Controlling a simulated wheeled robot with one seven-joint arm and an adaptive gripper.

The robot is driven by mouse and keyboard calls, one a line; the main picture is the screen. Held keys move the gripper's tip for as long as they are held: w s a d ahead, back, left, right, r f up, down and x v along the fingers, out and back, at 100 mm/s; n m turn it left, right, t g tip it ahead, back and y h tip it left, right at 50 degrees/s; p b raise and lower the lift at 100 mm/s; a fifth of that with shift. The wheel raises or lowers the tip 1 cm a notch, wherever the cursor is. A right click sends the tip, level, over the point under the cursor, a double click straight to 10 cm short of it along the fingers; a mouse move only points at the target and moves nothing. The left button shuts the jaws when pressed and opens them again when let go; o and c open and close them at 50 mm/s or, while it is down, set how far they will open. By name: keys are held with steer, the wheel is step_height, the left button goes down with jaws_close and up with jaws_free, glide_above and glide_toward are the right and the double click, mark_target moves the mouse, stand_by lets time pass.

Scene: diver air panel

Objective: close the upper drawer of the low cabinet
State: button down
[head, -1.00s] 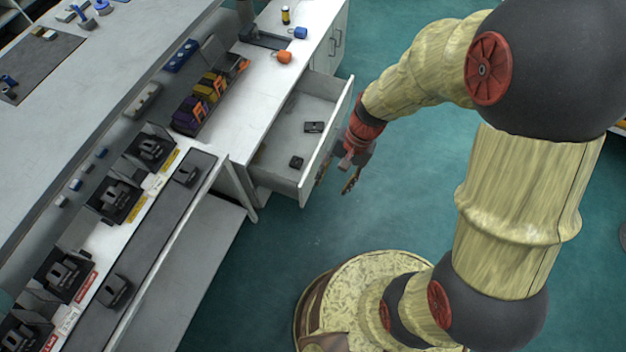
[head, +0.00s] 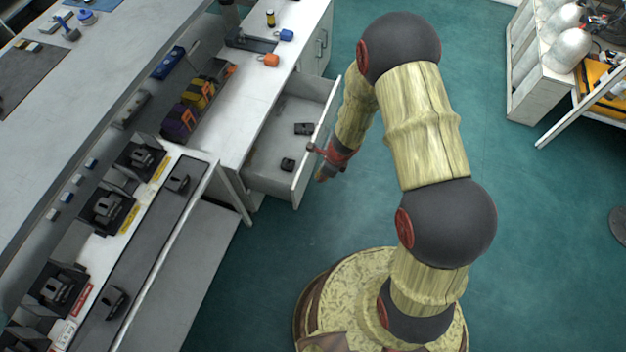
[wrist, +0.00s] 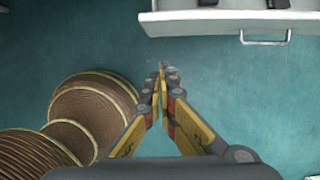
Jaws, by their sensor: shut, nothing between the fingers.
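The upper drawer (head: 262,170) of the low cabinet (head: 232,133) stands pulled out, with two small black items lying inside. Its front panel and bar handle (wrist: 264,41) show at the top of the wrist view. My gripper (head: 320,177) is just outside the drawer front in the head view, and part of the arm hides the far part of the front. In the wrist view my gripper (wrist: 163,72) is shut with nothing between the fingers. Its tips are below the drawer front in the picture, apart from it and left of the handle.
A panel bench (head: 205,170) with several black devices runs at left. A rack (head: 540,100) with pale cylinders stands at upper right.

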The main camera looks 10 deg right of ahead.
steer(key=w+a+f+b, duration=0.3)
steer(key=a+f+b, duration=0.1)
steer(key=f, duration=0.5)
steer(key=shift+a, duration=0.7)
steer(key=shift+a+r, duration=0.1)
